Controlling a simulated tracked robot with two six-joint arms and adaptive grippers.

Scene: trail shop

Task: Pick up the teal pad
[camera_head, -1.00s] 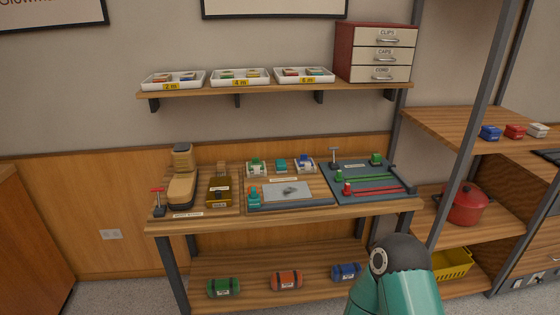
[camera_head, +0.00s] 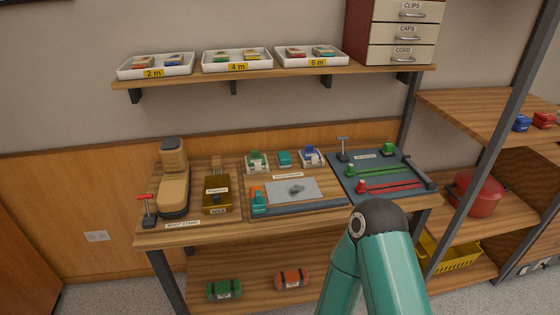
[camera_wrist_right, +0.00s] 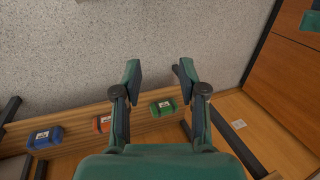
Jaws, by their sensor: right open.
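A small teal pad-like block (camera_head: 285,158) sits at the back of the workbench, between a green-and-white item (camera_head: 257,162) and a blue-and-white item (camera_head: 311,157). Another teal piece with an orange part (camera_head: 258,201) stands at the front left corner of the grey plate (camera_head: 291,190). My right arm rises in front of the bench in the head view, its gripper out of that picture. In the right wrist view my right gripper (camera_wrist_right: 160,72) is open and empty, above the floor and away from the teal pad. My left gripper is not in view.
The bench (camera_head: 235,236) also carries a tan boot (camera_head: 173,180), a wax box (camera_head: 217,192) and a dark board (camera_head: 378,172) with green and red strips. A shelf with white trays (camera_head: 157,66) hangs above. Rolls, including a green one (camera_head: 224,289), lie below.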

